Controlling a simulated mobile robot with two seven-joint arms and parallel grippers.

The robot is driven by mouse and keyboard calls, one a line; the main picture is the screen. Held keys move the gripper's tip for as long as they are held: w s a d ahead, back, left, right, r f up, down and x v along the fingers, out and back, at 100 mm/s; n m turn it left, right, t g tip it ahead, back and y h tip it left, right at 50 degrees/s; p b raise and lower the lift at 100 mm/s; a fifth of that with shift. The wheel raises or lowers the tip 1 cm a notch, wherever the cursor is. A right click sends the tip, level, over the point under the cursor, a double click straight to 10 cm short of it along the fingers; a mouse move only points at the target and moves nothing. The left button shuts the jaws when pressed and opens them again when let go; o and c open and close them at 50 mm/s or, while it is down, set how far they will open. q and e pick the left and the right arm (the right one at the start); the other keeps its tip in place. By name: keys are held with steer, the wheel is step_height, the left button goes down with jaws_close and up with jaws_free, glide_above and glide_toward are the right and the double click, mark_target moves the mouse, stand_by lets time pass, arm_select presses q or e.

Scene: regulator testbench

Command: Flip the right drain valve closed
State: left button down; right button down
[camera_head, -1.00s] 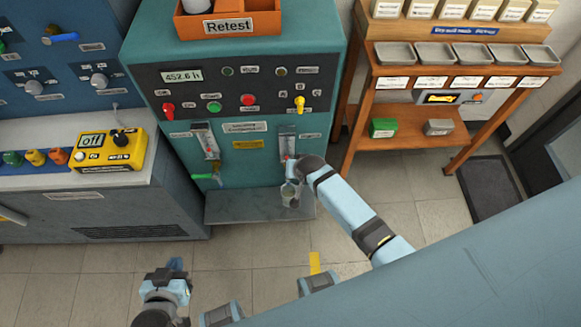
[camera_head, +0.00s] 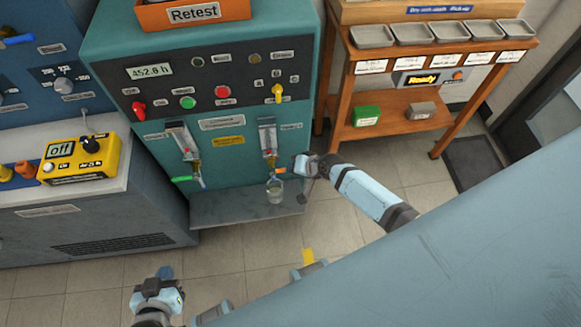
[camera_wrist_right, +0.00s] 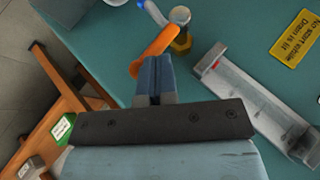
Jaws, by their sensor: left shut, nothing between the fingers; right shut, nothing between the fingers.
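The right drain valve has an orange handle (camera_head: 282,170) on a brass body below the right flow tube (camera_head: 268,139) of the teal test bench. The handle sticks out sideways to the right, towards my right gripper (camera_head: 301,168). In the right wrist view the orange handle (camera_wrist_right: 153,53) lies just beyond the shut fingertips of my right gripper (camera_wrist_right: 155,75); I cannot tell whether they touch. The brass body (camera_wrist_right: 181,40) is beside it. My left gripper (camera_head: 164,277) is low at the left, over the floor, away from the bench.
A clear cup (camera_head: 275,190) stands under the right valve on the grey shelf (camera_head: 235,208). The left drain valve has a green handle (camera_head: 182,179). A wooden rack (camera_head: 400,105) stands to the right. The floor in front is free.

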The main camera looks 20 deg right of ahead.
steer(key=shift+s+d+f, duration=0.15)
steer(key=shift+f, duration=0.25)
stand_by(0.4)
steer(key=shift+r, duration=0.1)
